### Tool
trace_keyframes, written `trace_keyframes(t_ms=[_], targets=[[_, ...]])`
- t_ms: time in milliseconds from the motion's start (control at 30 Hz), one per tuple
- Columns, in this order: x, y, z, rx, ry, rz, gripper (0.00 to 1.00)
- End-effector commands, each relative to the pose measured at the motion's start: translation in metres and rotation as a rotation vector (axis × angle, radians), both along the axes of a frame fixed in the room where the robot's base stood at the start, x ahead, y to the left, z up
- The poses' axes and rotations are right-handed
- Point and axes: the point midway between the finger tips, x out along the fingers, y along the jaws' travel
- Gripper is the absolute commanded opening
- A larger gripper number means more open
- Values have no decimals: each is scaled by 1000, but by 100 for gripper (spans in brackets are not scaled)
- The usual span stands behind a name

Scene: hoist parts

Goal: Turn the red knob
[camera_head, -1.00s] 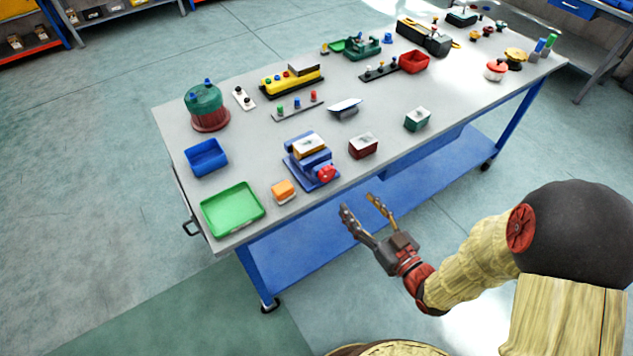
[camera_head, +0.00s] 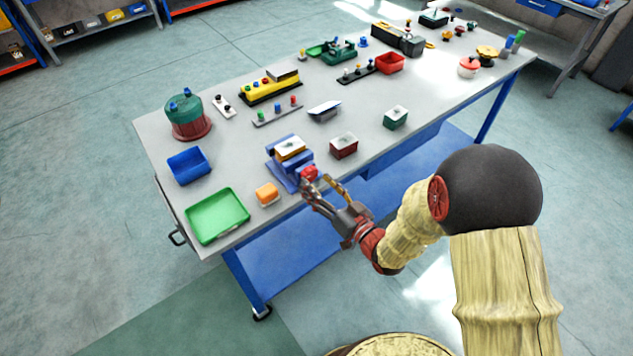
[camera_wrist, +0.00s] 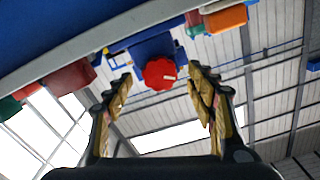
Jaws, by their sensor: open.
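The red knob (camera_head: 309,173) sits on the front of a blue vise-like device (camera_head: 283,172) near the table's front edge. My gripper (camera_head: 323,185) is open, with its fingertips close to the knob at the front edge. In the wrist view the red knob (camera_wrist: 160,73) lies between and beyond the two fingertips of my gripper (camera_wrist: 163,88), with a pale mark across its face. The blue device (camera_wrist: 150,45) shows behind it. The fingers do not appear to touch the knob. One fingertip partly hides the knob's surroundings in the head view.
An orange block (camera_head: 267,194) and a green tray (camera_head: 217,216) lie left of the device. A dark red box (camera_head: 344,146) and a green box (camera_head: 396,117) stand to its right. The grey table (camera_head: 240,146) has its front edge below the knob.

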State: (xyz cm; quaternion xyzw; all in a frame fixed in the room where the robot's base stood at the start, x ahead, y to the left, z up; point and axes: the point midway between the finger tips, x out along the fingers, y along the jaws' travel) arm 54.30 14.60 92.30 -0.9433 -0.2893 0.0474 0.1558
Motion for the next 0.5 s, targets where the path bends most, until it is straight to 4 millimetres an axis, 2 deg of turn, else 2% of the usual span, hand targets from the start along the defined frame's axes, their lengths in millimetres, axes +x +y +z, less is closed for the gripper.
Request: trace_keyframes(t_ms=[200, 500], targets=[[15, 11, 0, -1, -1, 1, 56], [17, 11, 1, 0, -1, -1, 56]])
